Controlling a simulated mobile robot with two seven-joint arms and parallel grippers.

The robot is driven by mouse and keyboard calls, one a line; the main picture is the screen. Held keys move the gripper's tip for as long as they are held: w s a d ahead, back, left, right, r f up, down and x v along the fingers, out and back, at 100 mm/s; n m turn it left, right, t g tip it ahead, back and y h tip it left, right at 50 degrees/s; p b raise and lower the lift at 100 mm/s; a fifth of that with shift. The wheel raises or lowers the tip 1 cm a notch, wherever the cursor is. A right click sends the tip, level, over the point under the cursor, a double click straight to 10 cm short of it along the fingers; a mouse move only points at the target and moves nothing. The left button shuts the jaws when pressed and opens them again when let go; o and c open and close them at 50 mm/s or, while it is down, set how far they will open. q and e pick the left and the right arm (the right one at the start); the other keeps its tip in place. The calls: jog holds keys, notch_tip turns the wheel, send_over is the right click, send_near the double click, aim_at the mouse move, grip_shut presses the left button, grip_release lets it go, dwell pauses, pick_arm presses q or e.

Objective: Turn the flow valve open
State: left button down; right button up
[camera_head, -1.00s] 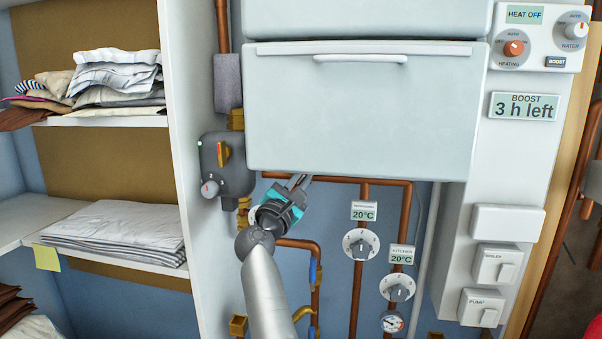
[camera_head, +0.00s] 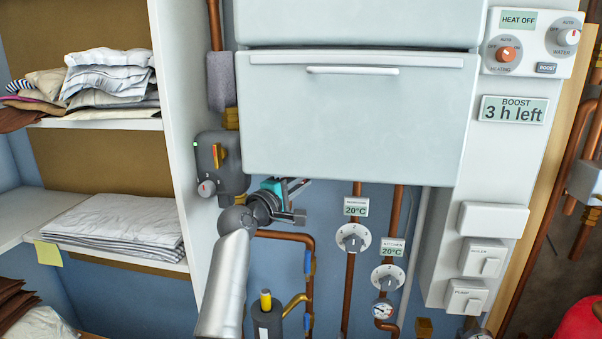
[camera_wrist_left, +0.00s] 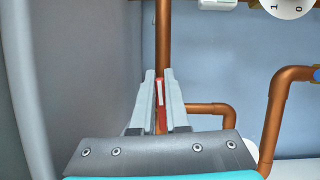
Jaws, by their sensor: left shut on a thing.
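My left gripper (camera_head: 299,200) is just below the white boiler casing (camera_head: 345,120), in front of the blue back wall. In the left wrist view its fingers (camera_wrist_left: 159,78) are closed on a narrow red lever (camera_wrist_left: 159,95) with a white stripe. The lever lies in front of a vertical copper pipe (camera_wrist_left: 163,35). No lettering on it is readable, so I cannot confirm that it is the flow valve's handle. In the head view the lever is not discernible behind the gripper. My right gripper is not in view.
A grey unit with an orange-yellow lever (camera_head: 216,156) is at the left. Dials (camera_head: 353,238) and copper pipes (camera_head: 350,290) are at the right. A dark cylinder with a yellow top (camera_head: 266,318) stands below. Shelves with folded laundry (camera_head: 118,228) are farther left.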

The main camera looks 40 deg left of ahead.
pick_arm(q)
jog(key=shift+m+p, duration=0.3)
jog(key=shift+m, duration=0.2)
jog(key=shift+f, duration=0.1)
jog(key=c, duration=0.9)
grip_release()
jog(key=s, duration=0.5)
jog(key=s+d+b, duration=0.1)
jog(key=s, duration=0.4)
jog(key=s+b, duration=0.1)
jog(key=s, duration=0.4)
jog(key=shift+s+d, duration=0.1)
jog(key=shift+d, duration=0.25)
